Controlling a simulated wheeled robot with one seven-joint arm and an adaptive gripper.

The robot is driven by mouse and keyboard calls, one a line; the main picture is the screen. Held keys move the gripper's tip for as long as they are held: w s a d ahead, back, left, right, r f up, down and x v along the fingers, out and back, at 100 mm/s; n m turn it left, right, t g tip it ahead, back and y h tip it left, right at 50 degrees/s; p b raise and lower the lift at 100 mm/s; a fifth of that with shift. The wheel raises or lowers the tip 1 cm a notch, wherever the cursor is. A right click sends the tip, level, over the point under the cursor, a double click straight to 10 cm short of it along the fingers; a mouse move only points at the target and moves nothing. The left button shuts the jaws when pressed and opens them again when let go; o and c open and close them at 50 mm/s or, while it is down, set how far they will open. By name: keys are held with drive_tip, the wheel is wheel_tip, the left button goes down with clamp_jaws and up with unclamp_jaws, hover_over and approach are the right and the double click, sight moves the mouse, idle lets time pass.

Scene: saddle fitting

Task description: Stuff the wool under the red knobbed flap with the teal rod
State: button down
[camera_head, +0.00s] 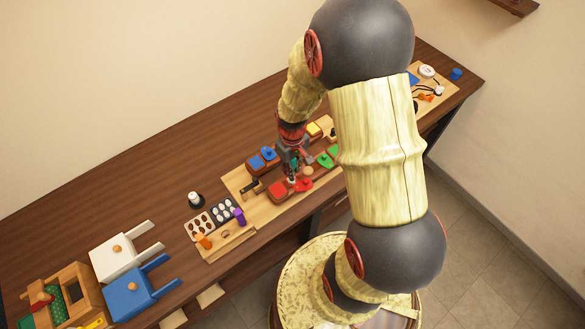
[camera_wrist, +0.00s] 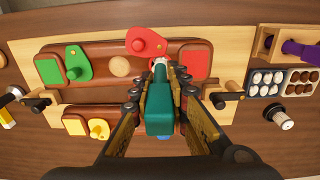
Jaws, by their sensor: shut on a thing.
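My gripper (camera_wrist: 160,97) is shut on the teal rod (camera_wrist: 159,112), a thick block with a pale grey tip. The rod's tip points at the brown saddle panel, between the red knobbed flap (camera_wrist: 147,42) and a red patch (camera_wrist: 195,60). The flap is swung out toward the top edge in the wrist view. I cannot tell whether the tip touches the panel. A round tan piece (camera_wrist: 120,66) sits left of the tip; I cannot tell whether it is wool. No other wool shows clearly. In the head view my gripper (camera_head: 292,158) is over the board.
A green knobbed flap (camera_wrist: 77,63) lies left on the same panel. A yellow flap (camera_wrist: 98,129) is on a second panel, partly behind my gripper. Dark-handled tools (camera_wrist: 35,102) flank the panels. A rack of ovals (camera_head: 224,209) stands left of the board (camera_head: 262,213).

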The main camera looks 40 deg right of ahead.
sight(293, 161)
drive_tip(key=shift+f+b, duration=0.9)
drive_tip(key=shift+f, duration=0.55)
idle(0.8)
drive_tip(key=shift+r+p, duration=2.95)
drive_tip(key=shift+r, duration=1.15)
